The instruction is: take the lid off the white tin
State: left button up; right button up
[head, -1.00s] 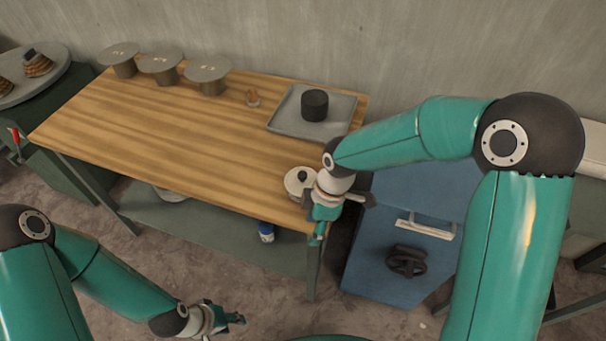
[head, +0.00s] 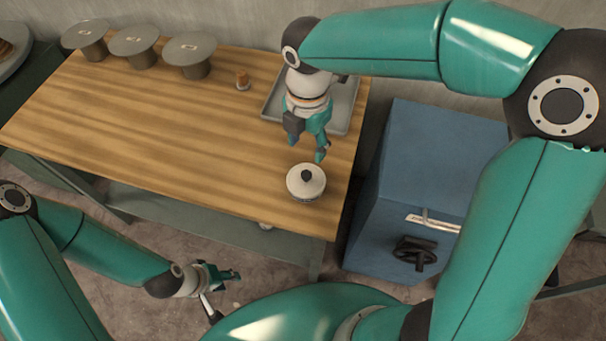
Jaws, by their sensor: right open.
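The white tin (head: 306,197) stands near the front right corner of the wooden table. Its white lid (head: 300,180) is on it, with a dark knob (head: 306,175) in the middle. My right gripper (head: 307,154) is open and empty, pointing down above the table just behind the tin, apart from the knob. My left gripper (head: 226,278) hangs low in front of the table, far from the tin; its fingers are too small to tell their opening.
A grey tray (head: 343,118) lies at the table's back right, partly hidden by my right arm. A blue cabinet (head: 430,170) stands right of the table. The table's middle is clear.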

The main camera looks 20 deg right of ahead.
aim_at(306, 173)
jog(key=f, duration=0.7)
jog(key=shift+d+f, duration=0.25)
jog(key=shift+f, duration=0.05)
jog(key=shift+w+a+f+p, duration=0.1)
jog(key=shift+w+f+p, duration=0.1)
jog(key=shift+f, duration=1.1)
jog(key=shift+w+a+f+p, duration=0.1)
jog(key=shift+w+f+p, duration=0.05)
jog(key=shift+f, duration=1.1)
jog(key=c, duration=1)
